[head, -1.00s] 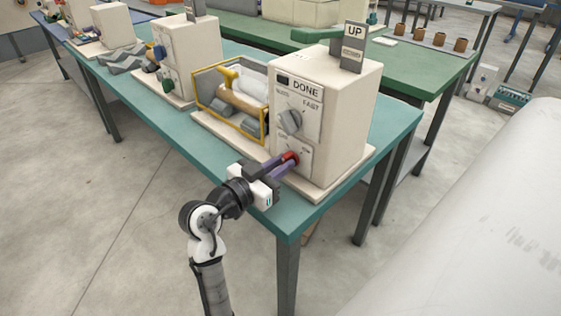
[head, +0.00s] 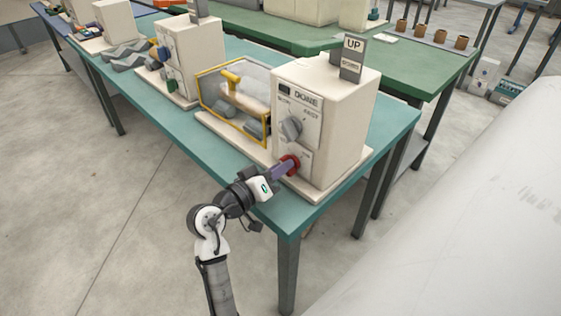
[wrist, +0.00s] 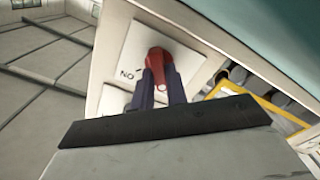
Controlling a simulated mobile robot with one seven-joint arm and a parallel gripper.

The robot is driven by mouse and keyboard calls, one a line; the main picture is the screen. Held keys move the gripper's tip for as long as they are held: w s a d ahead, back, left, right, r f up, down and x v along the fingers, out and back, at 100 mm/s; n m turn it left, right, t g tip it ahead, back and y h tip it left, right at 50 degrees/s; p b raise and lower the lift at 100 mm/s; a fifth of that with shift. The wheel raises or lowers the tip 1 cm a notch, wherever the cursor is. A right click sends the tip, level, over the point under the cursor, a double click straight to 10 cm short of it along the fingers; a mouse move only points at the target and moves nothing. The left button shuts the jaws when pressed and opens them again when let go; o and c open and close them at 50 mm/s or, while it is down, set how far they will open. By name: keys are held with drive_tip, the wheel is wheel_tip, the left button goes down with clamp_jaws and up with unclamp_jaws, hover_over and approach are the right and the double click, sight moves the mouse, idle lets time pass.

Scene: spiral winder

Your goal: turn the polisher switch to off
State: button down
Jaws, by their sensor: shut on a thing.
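The polisher is a cream box (head: 345,125) with a panel reading DONE, a grey dial (head: 291,128) and, below it, a red switch knob (head: 289,163). My gripper (head: 284,168) reaches the knob from the front left, its purple fingers shut on it. In the wrist view the red knob (wrist: 159,60) sits between the dark finger ends of my gripper (wrist: 160,82), on a white plate. The ON mark shows upside down beside the knob; the OFF mark is not readable. I cannot tell which mark the knob points to.
A yellow-framed clear guard (head: 235,105) stands just left of the box. An UP sign (head: 352,57) stands on top. Another cream machine (head: 190,55) is farther along the teal bench (head: 190,135). The floor in front is open.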

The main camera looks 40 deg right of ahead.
idle(0.3)
drive_tip(key=c, duration=1.4)
unclamp_jaws()
drive_tip(key=s+a+b, duration=0.1)
drive_tip(key=a+b, duration=0.1)
drive_tip(key=a, duration=1.1)
drive_tip(key=shift+a+b, duration=0.4)
